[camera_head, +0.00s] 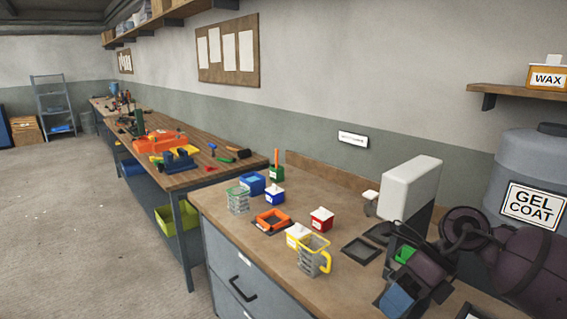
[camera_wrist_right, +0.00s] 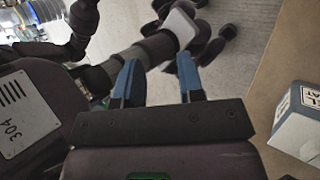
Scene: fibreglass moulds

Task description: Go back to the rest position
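My right gripper (camera_head: 398,299) is at the lower right of the head view, low over the front of the bench near its right side. In the right wrist view its two blue fingers (camera_wrist_right: 157,82) stand apart with nothing between them, so it is open and empty. My left gripper does not show clearly in either view. The workbench (camera_head: 220,202) carries a yellow-handled measuring cup (camera_head: 314,256), a red box with a white lid (camera_head: 321,220), a yellow box with a white lid (camera_head: 297,236) and an orange frame (camera_head: 272,220), all left of the gripper.
A white upright device (camera_head: 410,190) stands behind my right arm, with a dark square tray (camera_head: 360,250) beside it. A grey gel coat drum (camera_head: 530,172) is at the right. A labelled box (camera_wrist_right: 299,122) shows in the wrist view. The floor at left (camera_head: 80,220) is clear.

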